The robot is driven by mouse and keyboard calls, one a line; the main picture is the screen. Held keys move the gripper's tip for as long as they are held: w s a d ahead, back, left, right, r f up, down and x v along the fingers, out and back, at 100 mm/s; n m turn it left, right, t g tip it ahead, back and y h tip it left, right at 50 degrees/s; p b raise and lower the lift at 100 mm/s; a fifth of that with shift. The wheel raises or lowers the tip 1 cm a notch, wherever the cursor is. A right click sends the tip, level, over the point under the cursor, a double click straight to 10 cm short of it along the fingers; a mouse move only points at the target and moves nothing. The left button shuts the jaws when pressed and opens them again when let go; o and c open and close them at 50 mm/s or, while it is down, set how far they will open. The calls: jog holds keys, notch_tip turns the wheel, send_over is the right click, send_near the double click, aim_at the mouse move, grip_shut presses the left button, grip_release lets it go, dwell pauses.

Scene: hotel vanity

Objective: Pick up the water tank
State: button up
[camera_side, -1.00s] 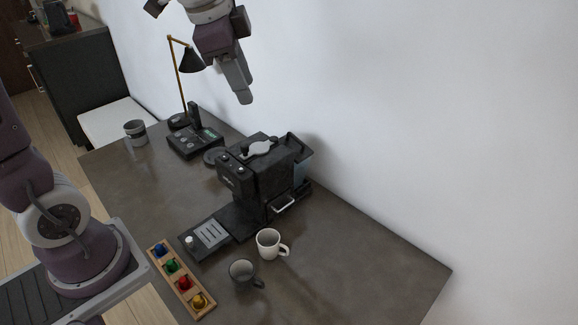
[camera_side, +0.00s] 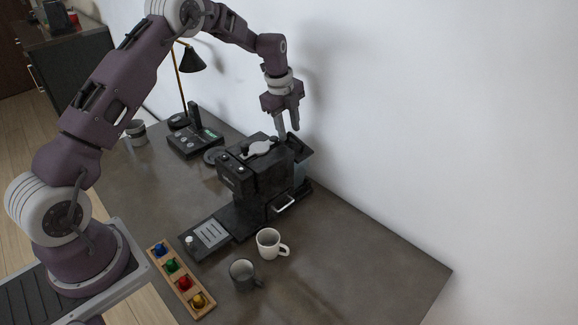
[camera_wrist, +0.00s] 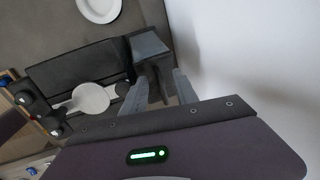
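The water tank (camera_side: 300,173) is a bluish, see-through block with a dark top at the wall-side back of the black coffee machine (camera_side: 254,180). In the wrist view the tank (camera_wrist: 149,45) shows grey-blue beside the machine's body, with a dark part below it near my fingers. My gripper (camera_side: 289,133) points down over the machine's back edge, close to the tank's top. In the wrist view my gripper (camera_wrist: 161,76) has its two fingers apart, with the dark part between them. I cannot tell whether either finger touches it.
The white wall is close on the tank's far side. A white mug (camera_side: 268,242), a dark mug (camera_side: 242,273) and a wooden capsule rack (camera_side: 181,280) stand in front. A phone (camera_side: 195,142) and a lamp (camera_side: 190,60) are behind left. The vanity's right part is clear.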

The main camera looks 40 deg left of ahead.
jog(key=shift+c, duration=0.4)
grip_shut()
jog(key=shift+r, duration=0.1)
dwell(0.8)
